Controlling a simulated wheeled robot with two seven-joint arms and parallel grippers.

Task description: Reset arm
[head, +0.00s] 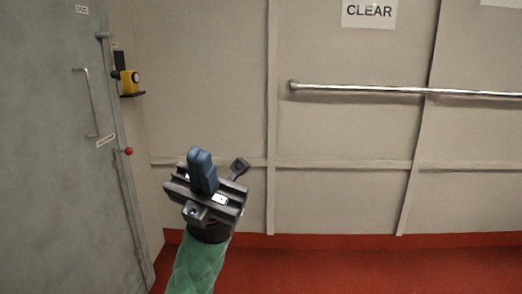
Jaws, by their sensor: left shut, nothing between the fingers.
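My left gripper (201,158) is in the head view, left of the middle, on an arm with a green sleeve that rises from the bottom edge. Its blue fingers are together and point upward, with nothing between them. It stands in front of the pale wall and looks apart from everything around it. My right gripper is not in view.
A grey metal door (50,180) with a handle (87,103) fills the left side. A yellow device (130,82) sits on a small wall bracket beside it. A metal handrail (370,89) runs along the panelled wall (340,130). The red floor (370,268) is clear.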

